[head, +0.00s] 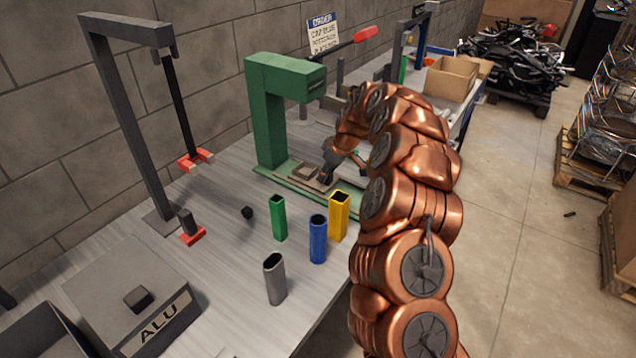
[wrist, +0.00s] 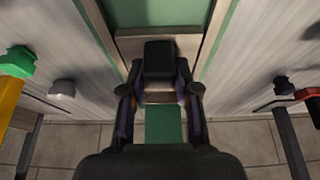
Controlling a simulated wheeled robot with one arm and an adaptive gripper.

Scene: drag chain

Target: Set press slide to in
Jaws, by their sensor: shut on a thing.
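The slide plate (wrist: 190,47) shows between green rails. My arm hides part of the press base.
Green (head: 278,218), blue (head: 318,240), yellow (head: 339,214) and grey (head: 274,278) tubes stand upright left of my arm. A grey ALU box (head: 165,318) and a dark stand (head: 125,120) are at left. Cardboard boxes (head: 450,78) are beyond the arm.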

